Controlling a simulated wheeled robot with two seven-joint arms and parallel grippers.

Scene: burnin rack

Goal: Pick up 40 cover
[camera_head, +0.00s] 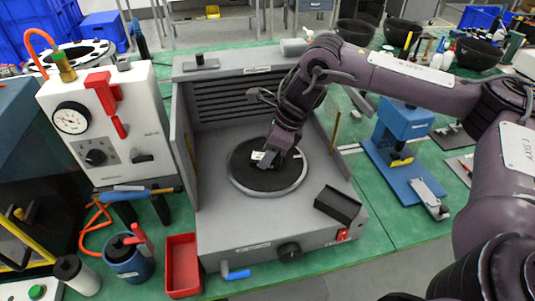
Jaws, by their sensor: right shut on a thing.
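A round black cover (254,180) with a light grey rim lies on the floor of the open grey burn-in rack (205,215). I cannot read a number on it. My right gripper (268,160) reaches in from the right and points down at the middle of the cover. It is shut on a part at the cover's centre, which the fingers mostly hide. A small white label shows beside the fingertips. The cover looks flat, and I cannot tell whether it is lifted. My left gripper is not in view.
A white box with a pressure gauge (71,118) stands left of the rack. A red tray (182,265) is at the front left. A small black box (338,205) sits on the rack's right front. A blue press (405,122) stands to the right. Black bowls are behind.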

